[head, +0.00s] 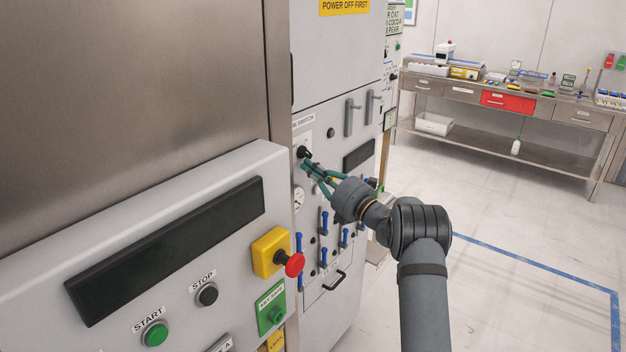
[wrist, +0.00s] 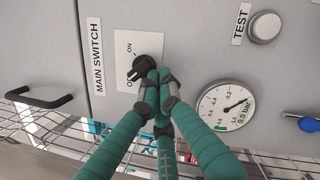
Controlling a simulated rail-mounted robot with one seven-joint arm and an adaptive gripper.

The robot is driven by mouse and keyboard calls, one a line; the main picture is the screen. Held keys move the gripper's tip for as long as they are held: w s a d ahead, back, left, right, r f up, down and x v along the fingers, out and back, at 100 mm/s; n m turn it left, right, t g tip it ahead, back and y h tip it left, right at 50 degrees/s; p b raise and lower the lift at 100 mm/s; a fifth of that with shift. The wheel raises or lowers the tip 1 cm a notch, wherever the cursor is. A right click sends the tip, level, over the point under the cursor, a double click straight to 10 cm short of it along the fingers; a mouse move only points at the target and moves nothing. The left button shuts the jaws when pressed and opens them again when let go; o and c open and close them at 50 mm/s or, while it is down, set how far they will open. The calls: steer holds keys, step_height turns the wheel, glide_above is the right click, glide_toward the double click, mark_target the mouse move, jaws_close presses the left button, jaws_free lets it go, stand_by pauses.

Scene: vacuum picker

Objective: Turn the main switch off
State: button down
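The main switch is a black rotary knob (wrist: 142,67) on a white plate (wrist: 125,46) beside a "MAIN SWITCH" label in the wrist view. Its handle points to the lower left; the plate's lettering is partly covered. The knob also shows in the head view (head: 304,152) on the grey cabinet front. My gripper (wrist: 158,76) has teal fingers whose tips are close together at the knob's lower right side. In the head view my gripper (head: 306,169) is just below the knob. Whether the tips touch the knob is unclear, and they hide part of it.
A pressure gauge (wrist: 226,106) and a TEST button (wrist: 264,27) are right of the switch. Blue-handled levers (head: 323,222) sit below. A red emergency button (head: 294,265) projects from the nearer panel. The floor (head: 500,215) to the right is clear.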

steer(key=f+b, duration=0.1)
steer(key=s+a+f+b, duration=0.1)
steer(key=shift+s+f, duration=0.2)
steer(key=shift+f, duration=0.2)
steer(key=b+v, duration=0.4)
steer(key=v, duration=0.6)
steer(key=shift+s+a, duration=0.3)
steer(key=shift+s, duration=0.1)
steer(key=shift+a+r, duration=0.1)
steer(key=w+a+r+p, duration=0.5)
steer(key=w+p, duration=0.2)
steer(key=w, duration=0.2)
steer(key=shift+w+a+f, duration=0.1)
steer(key=shift+w, duration=0.05)
